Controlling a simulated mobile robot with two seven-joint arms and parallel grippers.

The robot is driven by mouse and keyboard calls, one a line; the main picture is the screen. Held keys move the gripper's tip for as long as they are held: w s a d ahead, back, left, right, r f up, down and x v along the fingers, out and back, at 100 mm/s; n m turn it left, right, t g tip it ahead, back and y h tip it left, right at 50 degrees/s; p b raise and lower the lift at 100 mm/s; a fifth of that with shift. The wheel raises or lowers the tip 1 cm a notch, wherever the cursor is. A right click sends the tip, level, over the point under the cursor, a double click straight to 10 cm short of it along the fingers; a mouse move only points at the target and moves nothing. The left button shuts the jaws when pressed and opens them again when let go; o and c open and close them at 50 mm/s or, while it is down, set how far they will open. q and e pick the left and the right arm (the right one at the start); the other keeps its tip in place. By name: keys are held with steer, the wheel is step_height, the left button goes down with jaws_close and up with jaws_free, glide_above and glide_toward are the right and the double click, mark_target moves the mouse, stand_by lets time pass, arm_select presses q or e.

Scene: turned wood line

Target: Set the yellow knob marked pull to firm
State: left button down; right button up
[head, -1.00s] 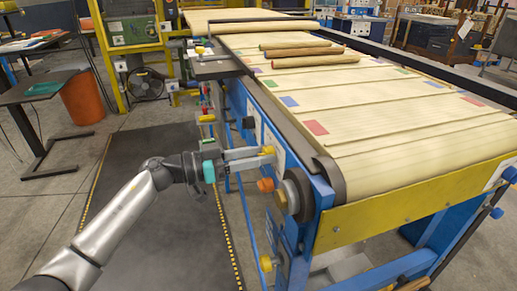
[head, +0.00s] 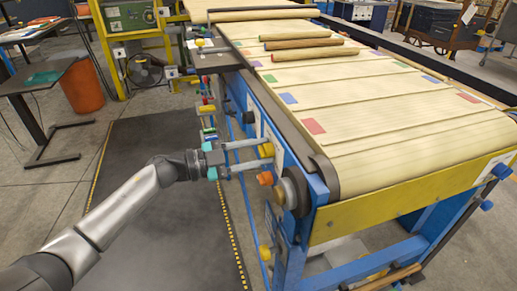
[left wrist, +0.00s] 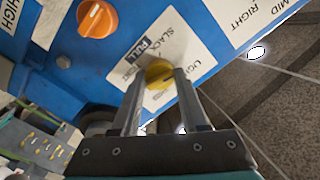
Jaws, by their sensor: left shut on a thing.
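The yellow knob (left wrist: 158,72) sits on a white label plate (left wrist: 182,42) on a blue panel in the left wrist view. The plate reads "PULL" and "SLACK", with another word partly hidden; I cannot read "firm". My left gripper (left wrist: 160,90) is shut on the yellow knob, one finger on each side. In the head view the yellow knob (head: 266,150) is at the tips of my left gripper (head: 265,152), on the machine's near side. The knob's pointer cannot be made out. My right gripper is not in view.
An orange knob (left wrist: 97,18) is close by on the same panel. A black knob (head: 248,117) and a lower yellow knob (head: 265,253) are on the machine's side. The slatted belt (head: 390,130) carries wooden rods. A dark floor mat (head: 150,200) lies left.

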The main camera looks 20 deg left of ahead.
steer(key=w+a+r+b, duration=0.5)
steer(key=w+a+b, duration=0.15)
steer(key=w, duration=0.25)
arm_select(q)
steer(key=shift+f+m+b, duration=0.2)
steer(key=shift+m+b, duration=2.7)
steer(key=shift+m, duration=9.2)
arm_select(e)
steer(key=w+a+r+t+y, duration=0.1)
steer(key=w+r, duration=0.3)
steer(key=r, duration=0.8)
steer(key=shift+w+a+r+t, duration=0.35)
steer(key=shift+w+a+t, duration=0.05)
arm_select(q)
steer(key=shift+c, duration=2.1)
jaws_free()
steer(key=shift+a, duration=0.1)
